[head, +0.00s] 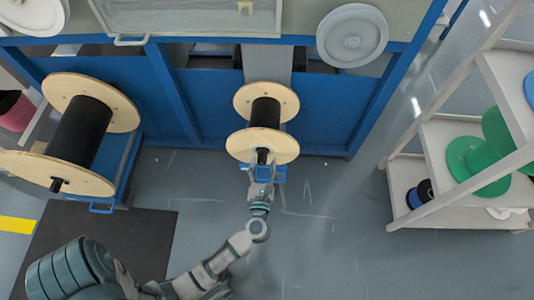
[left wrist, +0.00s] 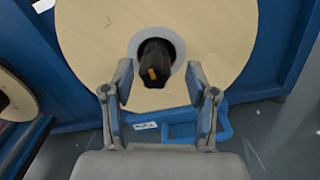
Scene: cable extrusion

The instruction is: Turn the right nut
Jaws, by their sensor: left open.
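The right spool (head: 265,146) has pale wooden flanges and a black core, and stands in front of the blue machine. A dark nut or axle end (head: 262,155) sticks out from the middle of its near flange. In the left wrist view the black nut (left wrist: 153,62) has an orange mark and sits in a grey ring on the flange (left wrist: 90,35). My left gripper (head: 262,172) is at this spool. It is open, and in the wrist view its fingers (left wrist: 160,88) stand left and right, just below the nut, with a gap on both sides. My right gripper is not in view.
A larger wooden spool (head: 80,130) with black cable stands at the left. A blue bracket (left wrist: 222,125) is below the right spool. A white shelf (head: 405,200) with green spools (head: 470,160) stands at the right. The grey floor (head: 330,235) between is clear.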

